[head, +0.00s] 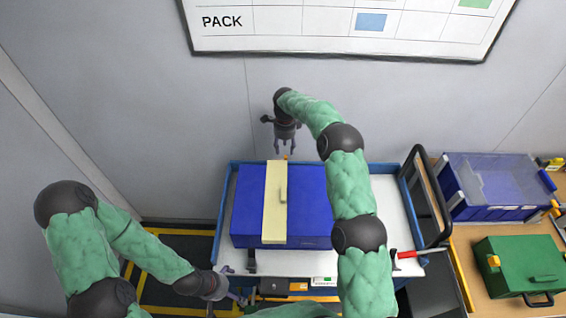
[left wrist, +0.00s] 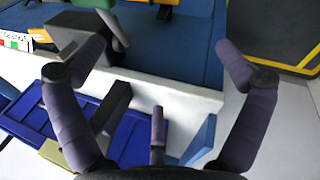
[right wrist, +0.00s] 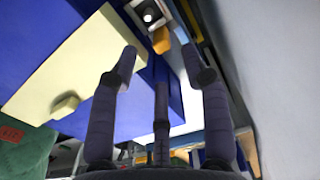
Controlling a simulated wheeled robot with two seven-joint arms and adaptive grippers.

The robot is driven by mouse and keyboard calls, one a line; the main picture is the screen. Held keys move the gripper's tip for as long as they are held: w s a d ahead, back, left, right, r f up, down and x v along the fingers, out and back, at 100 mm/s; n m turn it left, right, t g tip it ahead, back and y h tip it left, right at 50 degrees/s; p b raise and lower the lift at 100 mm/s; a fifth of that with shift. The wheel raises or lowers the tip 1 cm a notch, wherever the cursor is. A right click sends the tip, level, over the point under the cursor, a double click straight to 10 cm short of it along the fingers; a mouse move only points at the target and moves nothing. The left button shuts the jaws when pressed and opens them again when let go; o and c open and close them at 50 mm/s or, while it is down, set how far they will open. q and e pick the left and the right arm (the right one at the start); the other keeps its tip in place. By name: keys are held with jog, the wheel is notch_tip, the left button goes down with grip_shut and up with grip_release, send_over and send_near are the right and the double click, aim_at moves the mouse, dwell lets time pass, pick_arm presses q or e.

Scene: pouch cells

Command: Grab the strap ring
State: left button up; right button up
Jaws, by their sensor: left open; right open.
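A dark blue case (head: 250,222) lies on a white-topped cart, with a cream strap (head: 276,228) across it. A raised cream loop (head: 283,193) stands on the strap; it also shows in the right wrist view (right wrist: 65,106). I cannot tell for sure whether this loop is the strap ring. A small orange piece (right wrist: 161,40) sits by the strap's far end. My right gripper (head: 285,150) is open and empty, pointing down just beyond that far end. My left gripper (head: 238,297) is open and empty, low at the cart's front left corner.
A red-handled tool (head: 408,254) lies at the right. A side bench holds a blue bin (head: 490,190) and a green box (head: 520,265). The wall stands close behind the cart.

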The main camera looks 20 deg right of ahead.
aim_at(285, 157)
notch_tip(285, 157, down, 8)
jog(key=shift+r, duration=0.1)
dwell(0.4)
jog(key=shift+c, duration=0.3)
grip_shut()
